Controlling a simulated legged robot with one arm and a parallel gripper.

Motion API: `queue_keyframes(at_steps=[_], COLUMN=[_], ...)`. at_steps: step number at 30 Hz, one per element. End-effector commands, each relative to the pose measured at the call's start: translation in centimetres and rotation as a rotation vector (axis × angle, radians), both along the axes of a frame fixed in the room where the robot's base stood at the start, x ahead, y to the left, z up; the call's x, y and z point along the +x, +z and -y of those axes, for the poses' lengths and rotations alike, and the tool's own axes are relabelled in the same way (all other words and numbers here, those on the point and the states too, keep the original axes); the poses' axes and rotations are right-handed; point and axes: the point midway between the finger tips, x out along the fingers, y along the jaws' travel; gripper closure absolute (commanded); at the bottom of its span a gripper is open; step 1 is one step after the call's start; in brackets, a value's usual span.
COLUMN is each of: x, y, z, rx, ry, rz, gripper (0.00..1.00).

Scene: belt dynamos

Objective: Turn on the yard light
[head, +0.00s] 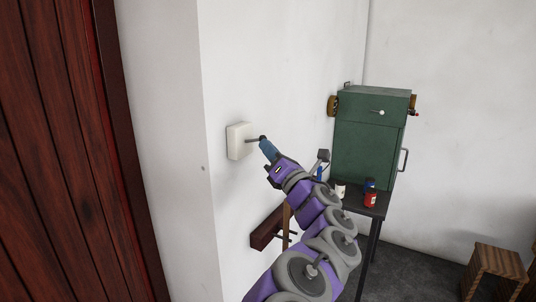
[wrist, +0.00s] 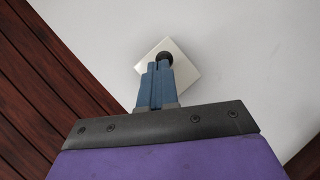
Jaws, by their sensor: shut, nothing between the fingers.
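A cream square switch box (head: 239,141) is fixed to the white wall in the head view. A thin dark lever with a round dark knob (head: 262,138) sticks out from it to the right. My gripper (head: 264,142) is shut and empty, with its blue fingertips at the knob. In the wrist view the shut blue fingers (wrist: 157,68) lie in front of the switch box (wrist: 184,65), and the dark knob (wrist: 165,57) shows just past their tips. I cannot tell whether they touch it. No lamp is in view.
A reddish wooden door (head: 50,150) stands at the left. A green cabinet (head: 365,140) stands on a dark table (head: 377,207) with small cans, right of my arm. A wooden rack (head: 266,228) is on the wall below the switch. A wooden stool (head: 497,263) stands at lower right.

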Motion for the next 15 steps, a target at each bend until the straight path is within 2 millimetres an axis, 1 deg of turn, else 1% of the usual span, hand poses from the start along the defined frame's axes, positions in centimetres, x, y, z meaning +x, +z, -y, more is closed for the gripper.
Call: queue_keyframes(at_steps=[5, 8, 15], x=[-0.1, -0.4, -1.7], y=[-0.2, -0.8, -3.4], z=[0.0, 0.0, 0.2], rx=[0.0, -0.001, -0.003], ry=[0.001, 0.0, 0.0], rz=[0.001, 0.001, -0.001], gripper=[1.0, 1.0, 1.0])
